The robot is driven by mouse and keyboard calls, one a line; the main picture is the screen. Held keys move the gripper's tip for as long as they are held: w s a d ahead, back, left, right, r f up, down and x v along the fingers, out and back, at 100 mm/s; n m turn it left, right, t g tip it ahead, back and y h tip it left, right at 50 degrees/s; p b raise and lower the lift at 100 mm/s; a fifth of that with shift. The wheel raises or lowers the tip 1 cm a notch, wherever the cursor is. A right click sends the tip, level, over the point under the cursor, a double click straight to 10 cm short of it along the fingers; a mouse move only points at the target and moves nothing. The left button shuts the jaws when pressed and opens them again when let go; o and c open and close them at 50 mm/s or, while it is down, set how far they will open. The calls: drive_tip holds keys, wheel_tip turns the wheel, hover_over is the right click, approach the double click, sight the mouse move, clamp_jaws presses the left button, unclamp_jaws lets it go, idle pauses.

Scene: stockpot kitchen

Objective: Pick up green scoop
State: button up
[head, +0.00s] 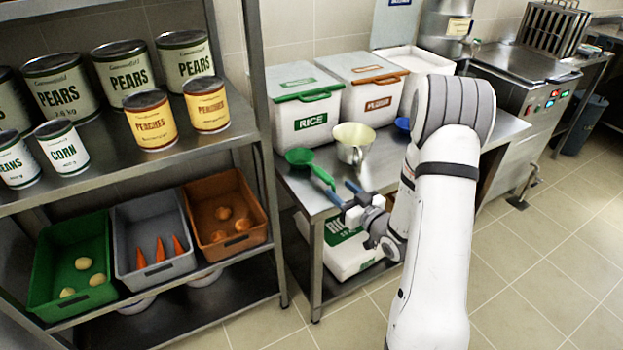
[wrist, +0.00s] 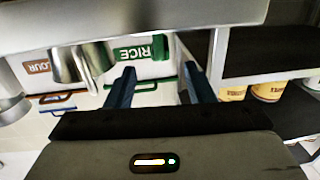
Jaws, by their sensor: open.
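The green scoop (head: 299,157) lies on the steel table, bowl to the left, its handle pointing right and toward the front. My gripper (head: 341,190) is near the handle's end, its blue fingers open and spread. They appear empty and close to the handle; I cannot tell whether they touch it. In the wrist view, which is upside down, my open gripper (wrist: 160,85) shows both fingers apart. I cannot make out the scoop clearly there.
A metal jug (head: 354,143) stands right of the scoop, and the rice bin (head: 305,112) behind it. A blue item (head: 403,124) is partly hidden by my arm. The steel shelf (head: 262,165) stands close on the left. Open floor (head: 540,260) lies to the right.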

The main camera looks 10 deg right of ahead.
sight(331, 183)
drive_tip(key=x, duration=0.7)
drive_tip(key=shift+w+a+p, duration=0.25)
drive_tip(key=shift+p, duration=0.15)
clamp_jaws()
